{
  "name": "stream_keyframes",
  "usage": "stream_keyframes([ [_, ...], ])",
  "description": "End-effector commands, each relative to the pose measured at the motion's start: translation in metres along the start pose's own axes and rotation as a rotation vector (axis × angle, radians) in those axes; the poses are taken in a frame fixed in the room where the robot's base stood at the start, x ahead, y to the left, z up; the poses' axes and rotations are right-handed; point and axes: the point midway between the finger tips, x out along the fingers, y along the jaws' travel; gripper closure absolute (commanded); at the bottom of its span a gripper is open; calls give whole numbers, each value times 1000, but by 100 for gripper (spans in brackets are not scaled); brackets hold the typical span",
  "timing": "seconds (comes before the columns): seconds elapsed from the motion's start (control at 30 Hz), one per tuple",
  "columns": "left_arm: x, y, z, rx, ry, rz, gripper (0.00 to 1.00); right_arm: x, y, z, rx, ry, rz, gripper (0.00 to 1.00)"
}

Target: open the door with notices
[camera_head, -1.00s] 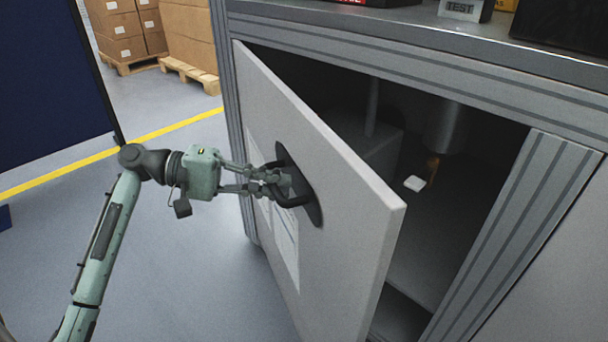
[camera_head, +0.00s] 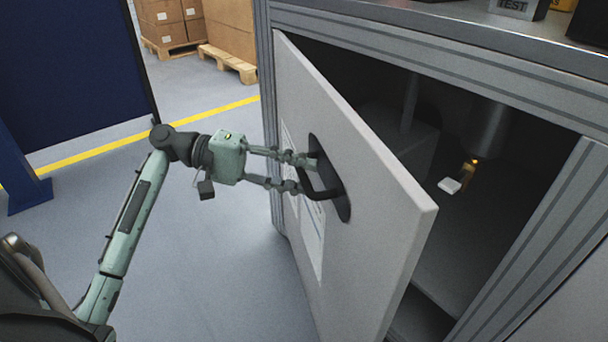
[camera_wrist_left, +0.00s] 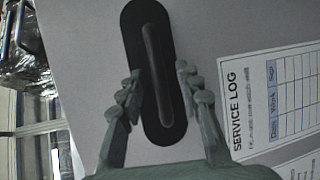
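The grey door (camera_head: 375,210) with paper notices (camera_head: 311,235) on its outer face stands partly open, hinged at its left side. A dark handle (camera_head: 330,178) on an oval plate is fixed to it. In the left wrist view the handle (camera_wrist_left: 158,75) runs upright beside a "SERVICE LOG" sheet (camera_wrist_left: 270,95). My left gripper (camera_head: 303,174) is at the handle with its fingers spread. In the left wrist view the fingers (camera_wrist_left: 160,78) stand apart on either side of the handle bar, with gaps visible. My right gripper is not in view.
A blue panel (camera_head: 75,75) stands at the left. Boxes on pallets (camera_head: 228,65) are at the back. The floor (camera_head: 215,265) left of the door is clear.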

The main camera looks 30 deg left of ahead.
Motion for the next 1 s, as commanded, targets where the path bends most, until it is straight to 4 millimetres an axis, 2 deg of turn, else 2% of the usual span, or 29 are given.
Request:
stream_keyframes([
  [0.3, -67, -1, -1, -1, 3, -3, 66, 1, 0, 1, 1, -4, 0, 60],
  [0.5, -97, -1, 0, -2, 1, -4, 66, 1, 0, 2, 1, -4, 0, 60],
  [0.67, -107, 0, 0, 0, 0, -2, 66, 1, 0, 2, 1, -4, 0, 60],
  [0.9, -108, 0, 0, 0, 0, -2, 66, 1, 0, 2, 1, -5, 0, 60],
  [0.93, -108, 0, 0, 0, 0, -2, 67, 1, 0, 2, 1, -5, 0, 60],
  [1.0, -106, -3, 0, -1, 0, -9, 76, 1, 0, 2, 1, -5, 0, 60],
])
